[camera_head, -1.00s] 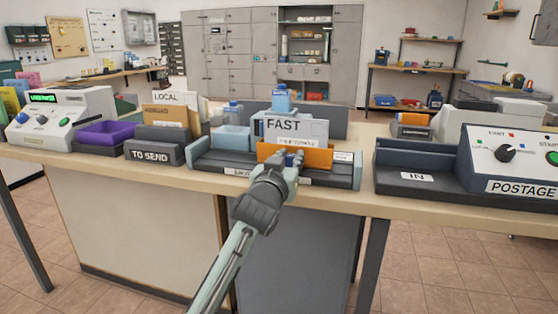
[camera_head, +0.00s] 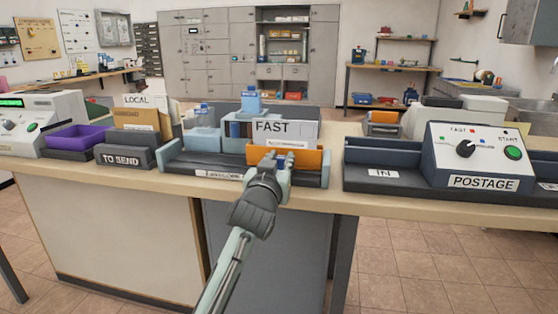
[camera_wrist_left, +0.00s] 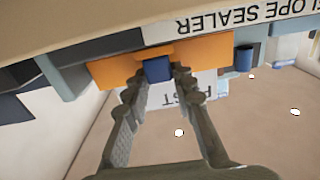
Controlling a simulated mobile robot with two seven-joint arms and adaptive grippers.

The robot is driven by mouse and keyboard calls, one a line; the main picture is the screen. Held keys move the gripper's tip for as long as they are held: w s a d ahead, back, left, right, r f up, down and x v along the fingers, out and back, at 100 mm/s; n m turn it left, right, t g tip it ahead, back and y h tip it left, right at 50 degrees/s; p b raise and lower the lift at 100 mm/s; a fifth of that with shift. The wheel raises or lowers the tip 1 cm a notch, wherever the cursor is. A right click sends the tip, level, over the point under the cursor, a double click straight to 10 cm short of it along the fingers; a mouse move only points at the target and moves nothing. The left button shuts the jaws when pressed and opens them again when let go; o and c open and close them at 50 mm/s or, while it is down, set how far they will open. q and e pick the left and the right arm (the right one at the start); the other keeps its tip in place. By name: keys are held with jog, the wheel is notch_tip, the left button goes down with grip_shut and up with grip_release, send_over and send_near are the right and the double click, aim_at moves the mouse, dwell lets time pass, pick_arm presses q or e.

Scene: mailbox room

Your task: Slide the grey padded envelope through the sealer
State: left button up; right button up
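The light grey envelope marked FAST (camera_head: 285,128) stands upright in the envelope sealer (camera_head: 200,168), behind its orange slider (camera_head: 312,158). In the left wrist view, upside down, the envelope (camera_wrist_left: 195,90) shows partly beyond the orange slider (camera_wrist_left: 205,52), under the sealer's label. My left gripper (camera_head: 279,158) is at the slider's front. In the wrist view its fingertips (camera_wrist_left: 157,73) sit on both sides of a blue handle (camera_wrist_left: 157,70) and appear closed on it. The envelope's lower part is hidden by the slider. My right gripper is not in view.
The postage machine (camera_head: 478,152) and its IN tray (camera_head: 384,178) stand to the right, past a narrow gap. The TO SEND rack (camera_head: 124,157), with a brown envelope (camera_head: 140,118), and a purple tray (camera_head: 75,138) stand to the left. The counter's front edge is below the sealer.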

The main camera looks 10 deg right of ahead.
pick_arm(q)
jog(key=o, duration=0.4)
jog(key=shift+d, duration=0.35)
jog(key=shift+a, duration=0.15)
jog(key=shift+r, duration=0.25)
notch_tip(320, 180, up, 10)
jog(key=shift+f, duration=0.2)
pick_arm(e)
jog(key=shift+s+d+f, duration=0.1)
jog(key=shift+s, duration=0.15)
pick_arm(q)
jog(key=shift+s+f, duration=0.1)
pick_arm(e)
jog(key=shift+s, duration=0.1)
